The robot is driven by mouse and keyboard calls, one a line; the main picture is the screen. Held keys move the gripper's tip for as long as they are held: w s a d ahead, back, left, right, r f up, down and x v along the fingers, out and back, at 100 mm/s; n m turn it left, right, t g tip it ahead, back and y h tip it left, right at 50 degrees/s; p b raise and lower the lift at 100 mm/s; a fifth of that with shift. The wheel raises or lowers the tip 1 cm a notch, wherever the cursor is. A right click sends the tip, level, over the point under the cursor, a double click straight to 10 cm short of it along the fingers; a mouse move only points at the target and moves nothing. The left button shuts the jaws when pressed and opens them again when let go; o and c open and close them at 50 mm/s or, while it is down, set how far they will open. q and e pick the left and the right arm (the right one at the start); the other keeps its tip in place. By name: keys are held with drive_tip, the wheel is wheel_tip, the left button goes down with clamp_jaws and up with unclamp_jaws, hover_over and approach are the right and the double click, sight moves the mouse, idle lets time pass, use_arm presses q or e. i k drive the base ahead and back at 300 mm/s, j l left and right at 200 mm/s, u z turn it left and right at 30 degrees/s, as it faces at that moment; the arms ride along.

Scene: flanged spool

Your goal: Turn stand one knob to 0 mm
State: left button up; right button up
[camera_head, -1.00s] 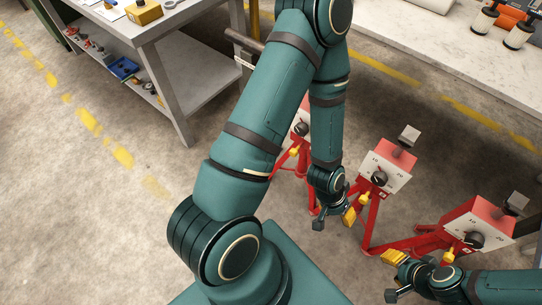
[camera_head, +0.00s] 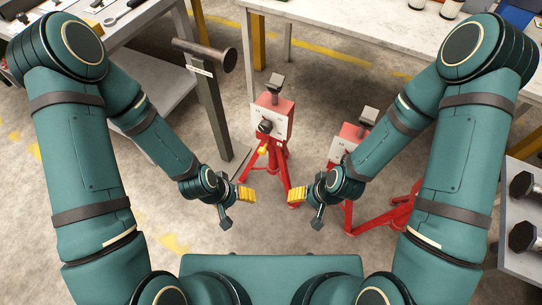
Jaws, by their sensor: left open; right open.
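A red stand (camera_head: 272,104) with a white front plate, a black knob (camera_head: 264,127) and a grey block on top stands in the middle of the view. A second similar red stand (camera_head: 351,131) is to its right, its front partly hidden by my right arm. Stand numbers and knob scales are too small to read, so I cannot tell which is stand one. My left gripper (camera_head: 238,208) is open and empty, in front of and left of the middle stand, apart from it. My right gripper (camera_head: 306,210) is open and empty, in front of the stands.
A flanged spool (camera_head: 207,55) lies on a grey post (camera_head: 212,110) left of the middle stand. Workbenches stand at the left (camera_head: 150,20) and the back (camera_head: 340,35). A shelf at right (camera_head: 515,262) holds dark flanged cylinders. Floor between my grippers and the middle stand is mostly clear.

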sight(265, 126)
drive_tip(key=i+l+z, duration=0.15)
drive_tip(key=z, duration=0.2)
drive_tip(key=i+l+z, duration=0.15)
drive_tip(key=z, duration=0.25)
